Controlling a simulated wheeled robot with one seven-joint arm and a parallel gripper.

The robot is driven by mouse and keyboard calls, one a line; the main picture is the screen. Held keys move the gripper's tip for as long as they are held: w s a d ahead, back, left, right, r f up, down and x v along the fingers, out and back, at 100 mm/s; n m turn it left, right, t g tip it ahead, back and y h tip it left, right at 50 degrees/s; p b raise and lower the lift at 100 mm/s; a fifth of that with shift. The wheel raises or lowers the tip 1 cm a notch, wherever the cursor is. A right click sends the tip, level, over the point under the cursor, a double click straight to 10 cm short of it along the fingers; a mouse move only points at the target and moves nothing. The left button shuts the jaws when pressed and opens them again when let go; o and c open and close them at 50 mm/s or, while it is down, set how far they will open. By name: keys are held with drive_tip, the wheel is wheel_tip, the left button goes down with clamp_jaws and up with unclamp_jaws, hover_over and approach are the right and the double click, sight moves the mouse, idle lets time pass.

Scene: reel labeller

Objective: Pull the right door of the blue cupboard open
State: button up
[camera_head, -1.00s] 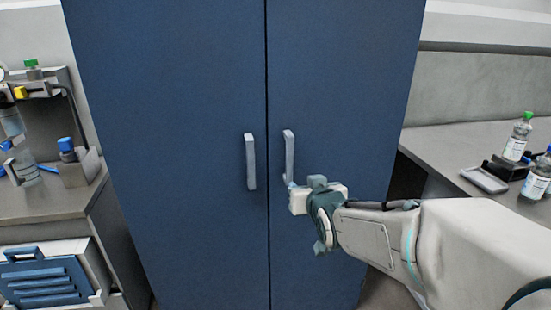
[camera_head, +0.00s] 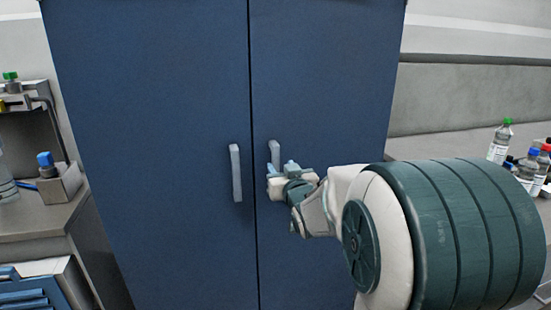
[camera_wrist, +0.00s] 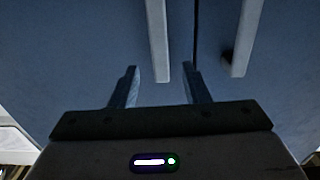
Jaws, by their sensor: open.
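The tall blue cupboard (camera_head: 150,90) stands ahead with both doors shut and a thin dark seam between them. The right door (camera_head: 325,90) has a grey vertical handle (camera_head: 275,150), and the left door has a matching handle (camera_head: 236,172). My gripper (camera_head: 281,170) is at the right handle and hides its lower part. In the wrist view my gripper (camera_wrist: 160,68) is open, with one finger on each side of the right handle (camera_wrist: 157,35). Whether the fingers touch it is unclear. The left handle (camera_wrist: 246,38) lies outside the fingers, across the seam.
Another counter (camera_head: 420,148) with several capped bottles stands to the right, partly behind my arm. The floor before the doors is mostly out of view.

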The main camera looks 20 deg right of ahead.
sight(276, 160)
drive_tip(key=w, duration=0.6)
drive_tip(key=shift+w+p, duration=0.25)
drive_tip(key=shift+p, duration=0.1)
clamp_jaws()
